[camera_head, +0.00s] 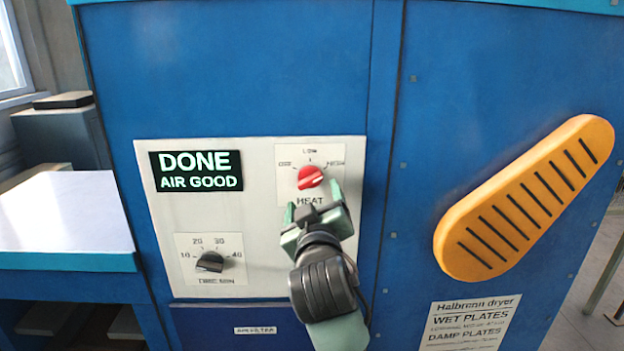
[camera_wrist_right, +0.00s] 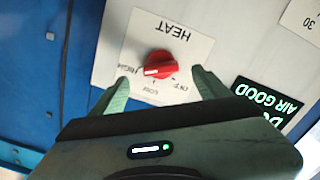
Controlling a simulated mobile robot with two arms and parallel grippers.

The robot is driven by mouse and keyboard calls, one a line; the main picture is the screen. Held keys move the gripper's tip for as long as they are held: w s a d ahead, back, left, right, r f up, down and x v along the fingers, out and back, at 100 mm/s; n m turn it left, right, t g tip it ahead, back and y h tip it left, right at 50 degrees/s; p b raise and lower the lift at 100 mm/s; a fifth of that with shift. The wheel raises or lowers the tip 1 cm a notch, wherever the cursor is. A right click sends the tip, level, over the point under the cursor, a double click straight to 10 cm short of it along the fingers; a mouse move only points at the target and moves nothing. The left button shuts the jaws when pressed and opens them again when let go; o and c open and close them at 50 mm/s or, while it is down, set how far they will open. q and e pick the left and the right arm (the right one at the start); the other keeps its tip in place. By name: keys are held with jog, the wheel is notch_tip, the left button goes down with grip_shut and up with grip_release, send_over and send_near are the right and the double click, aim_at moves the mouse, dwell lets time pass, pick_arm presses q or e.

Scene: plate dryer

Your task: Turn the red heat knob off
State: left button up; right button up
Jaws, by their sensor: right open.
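The red heat knob (camera_head: 310,176) is on a white label plate with OFF at left, LOW on top and HIGH at right. It also shows in the right wrist view (camera_wrist_right: 161,63), upside down, where its white pointer mark looks turned toward HIGH. My right gripper (camera_head: 313,201) is open just below the knob in the head view, its green fingers spread. In the right wrist view its fingertips (camera_wrist_right: 160,76) stand to either side of the knob, with gaps and no visible contact. My left gripper is not in view.
The white control panel (camera_head: 260,267) also holds a black dial (camera_head: 210,262) at lower left and a display (camera_head: 196,171) reading DONE, AIR GOOD. An orange slotted handle-like piece (camera_head: 525,198) is at right on the blue cabinet. A pale-topped table (camera_head: 62,215) is at left.

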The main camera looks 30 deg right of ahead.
aim_at(312, 182)
jog(key=p+x, duration=0.1)
jog(key=x, duration=0.5)
jog(key=shift+w+d+p, duration=0.1)
jog(key=shift+w+p, duration=0.05)
jog(key=shift+p, duration=0.15)
jog(key=shift+w+d, duration=0.2)
jog(key=shift+w, duration=0.25)
jog(key=c, duration=1.4)
jog(key=shift+r+n+p, duration=0.2)
jog(key=shift+n+p, duration=0.7)
jog(key=shift+p, duration=0.4)
jog(key=n+p, duration=0.7)
jog(key=n, duration=0.1)
jog(key=shift+s+d+r+p, duration=0.1)
jog(key=shift+r+p, duration=0.1)
jog(key=shift+p, duration=0.2)
jog(key=n+p, duration=0.2)
jog(key=shift+n, duration=0.4)
jog(key=shift+n+p, duration=0.35)
jog(key=shift+n, duration=0.55)
jog(key=shift+f+n, duration=0.1)
jog(key=shift+n, duration=0.8)
jog(key=n, duration=0.3)
jog(key=shift+n, duration=0.3)
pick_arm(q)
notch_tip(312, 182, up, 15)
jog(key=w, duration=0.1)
pick_arm(e)
jog(key=shift+n, duration=2)
